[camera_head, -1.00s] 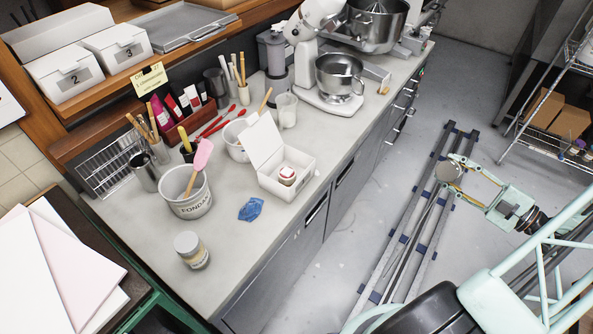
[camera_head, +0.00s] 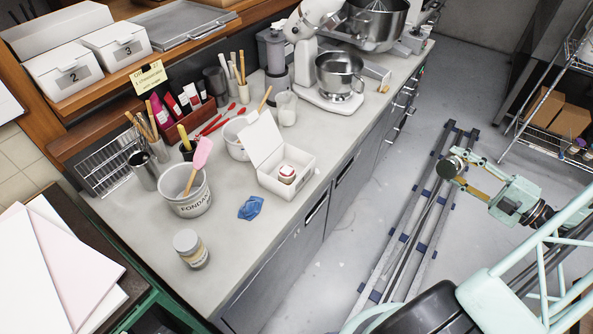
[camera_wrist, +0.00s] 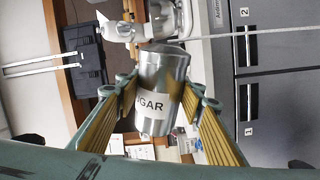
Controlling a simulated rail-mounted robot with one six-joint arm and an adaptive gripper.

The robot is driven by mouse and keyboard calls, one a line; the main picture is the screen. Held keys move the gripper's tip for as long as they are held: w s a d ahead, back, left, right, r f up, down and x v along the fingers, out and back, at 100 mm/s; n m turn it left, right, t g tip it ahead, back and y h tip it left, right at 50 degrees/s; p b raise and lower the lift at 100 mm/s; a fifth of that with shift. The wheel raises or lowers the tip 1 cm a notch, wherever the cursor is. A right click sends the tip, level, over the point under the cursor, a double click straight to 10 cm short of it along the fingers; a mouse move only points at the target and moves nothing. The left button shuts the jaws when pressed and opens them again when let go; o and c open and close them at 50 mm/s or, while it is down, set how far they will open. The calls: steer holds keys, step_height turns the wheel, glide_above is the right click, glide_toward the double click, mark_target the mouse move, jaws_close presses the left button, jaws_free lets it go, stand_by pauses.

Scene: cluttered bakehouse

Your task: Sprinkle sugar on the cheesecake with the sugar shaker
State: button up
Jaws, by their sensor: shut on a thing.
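The sugar shaker is a metal cylinder with a white label ending in "GAR" in the wrist view (camera_wrist: 163,80). My gripper (camera_wrist: 165,110) is shut on it, with a yellow-padded finger on each side. In the head view the shaker (camera_head: 449,167) and my gripper (camera_head: 465,177) are out over the floor rail, right of the counter and well apart from it. An open white box (camera_head: 268,185) on the counter holds a small round white-and-red item (camera_head: 287,174). I cannot tell whether this is the cheesecake. No cheesecake is clearly recognisable.
The counter (camera_head: 235,262) has clear room near its front edge. A lidded jar (camera_head: 190,248), a blue crumpled cloth (camera_head: 250,208) and a fondant bucket (camera_head: 190,203) with a pink spatula stand near the box. Mixers (camera_head: 340,78) stand farther back. A wire rack (camera_head: 555,135) is at the right.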

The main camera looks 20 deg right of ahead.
steer(key=shift+r+n+b, duration=0.5)
steer(key=shift+r+n, duration=0.7)
steer(key=shift+n, duration=0.55)
steer(key=shift+r+n+b, duration=0.45)
steer(key=shift+r+n, duration=0.7)
steer(key=shift+n, duration=0.6)
steer(key=shift+w, duration=0.15)
